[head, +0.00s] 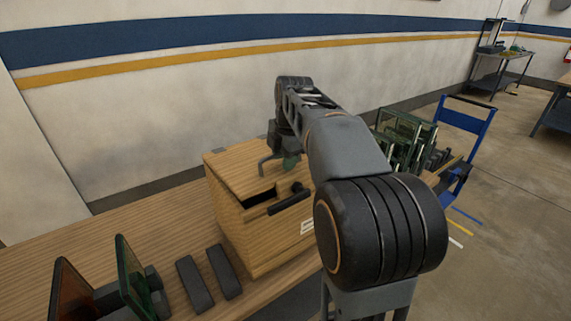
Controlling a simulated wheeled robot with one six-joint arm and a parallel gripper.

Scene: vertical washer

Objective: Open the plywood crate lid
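The plywood crate (255,240) stands on the wooden table in the head view. Its lid (232,172) lies over the top, looking nearly flat. A dark gap or recess shows at the lid's front edge, and whether the lid is slightly raised is unclear. A black bar handle (289,203) sits at the front edge. My gripper (275,165) is over the lid, behind the handle, pointing down. Its fingers look spread apart with nothing visible between them. Whether a fingertip touches the lid is unclear. My arm hides the crate's right side.
On the table (150,225) to the left stand an amber glass panel (75,290) and a green glass panel (130,275), with dark blocks (194,284) beside the crate. Right of my arm are racked glass panes (405,140) and a blue cart (465,125). A wall runs behind.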

